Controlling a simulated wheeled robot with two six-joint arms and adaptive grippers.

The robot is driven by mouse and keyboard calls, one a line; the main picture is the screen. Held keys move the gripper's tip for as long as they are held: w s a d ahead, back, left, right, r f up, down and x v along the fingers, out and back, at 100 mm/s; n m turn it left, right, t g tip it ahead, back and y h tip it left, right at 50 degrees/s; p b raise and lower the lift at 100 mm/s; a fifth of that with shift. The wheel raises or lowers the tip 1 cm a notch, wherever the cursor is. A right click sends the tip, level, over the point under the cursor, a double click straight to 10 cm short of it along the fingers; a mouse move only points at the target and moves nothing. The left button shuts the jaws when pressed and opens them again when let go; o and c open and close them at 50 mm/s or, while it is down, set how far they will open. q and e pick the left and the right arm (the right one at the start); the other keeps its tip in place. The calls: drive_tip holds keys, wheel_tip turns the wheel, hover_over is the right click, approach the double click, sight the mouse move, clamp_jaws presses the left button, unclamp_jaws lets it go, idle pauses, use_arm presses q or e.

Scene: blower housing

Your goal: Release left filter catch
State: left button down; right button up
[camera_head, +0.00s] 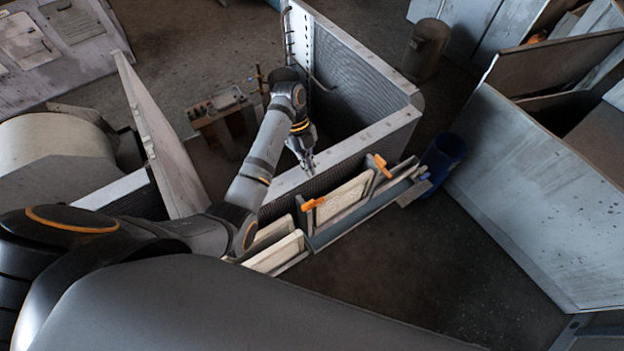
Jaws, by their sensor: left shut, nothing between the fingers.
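An orange filter catch (312,204) sits at the left end of a pale framed filter (345,194). A second orange catch (382,166) stands at that filter's right end. The filter rests in a grey rack on the near outer side of the blower housing (372,134). My left gripper (309,170) points down at the housing's near wall, just behind and above the left catch. It is shut and empty, and looks apart from both catches. My right gripper is not in view.
More pale filter panels (277,252) lean at the rack's left end. A blue bin (443,152) stands by the rack's right end. A dark cylinder (427,49) is behind the housing. Large grey panels (535,180) stand at right. Floor in front of the rack is clear.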

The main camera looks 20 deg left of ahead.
sight(313, 203)
use_arm(q)
drive_tip(key=b+x, duration=0.1)
drive_tip(key=x, duration=0.8)
drive_tip(key=shift+w+a+f+b, duration=0.15)
drive_tip(key=shift+f+b, duration=0.15)
drive_tip(key=shift+b, duration=0.1)
